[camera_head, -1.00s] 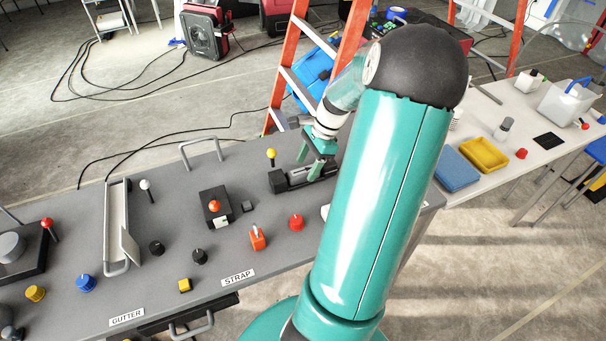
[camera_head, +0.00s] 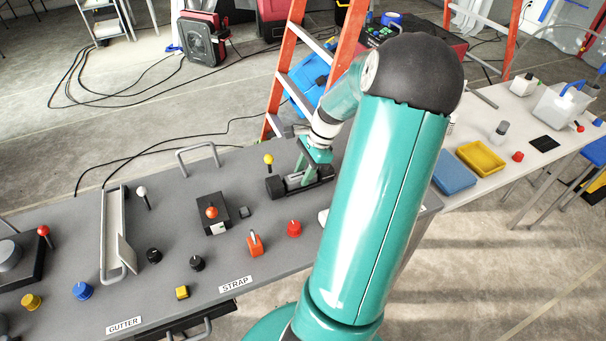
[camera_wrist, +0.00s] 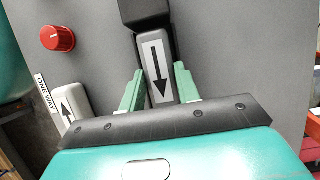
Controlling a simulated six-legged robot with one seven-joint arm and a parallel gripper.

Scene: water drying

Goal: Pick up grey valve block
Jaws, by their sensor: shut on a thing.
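The grey valve block (camera_wrist: 157,58) with a black arrow shows in the wrist view, between the two green fingers of my gripper (camera_wrist: 159,76). The fingers are shut on its sides. Its far end meets a black part (camera_wrist: 146,14); I cannot tell whether they are joined. In the head view my gripper (camera_head: 308,173) reaches down at the black holder (camera_head: 277,188) near the far right of the grey bench. The block is small there and partly hidden by the fingers.
A pale arrow block beside a ONE WAY label (camera_wrist: 72,104) and a red knob (camera_wrist: 57,38) lie left of my gripper. A yellow-topped lever (camera_head: 268,160) stands close by. Red (camera_head: 294,228) and orange (camera_head: 255,243) knobs and a black box (camera_head: 212,213) are on the bench.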

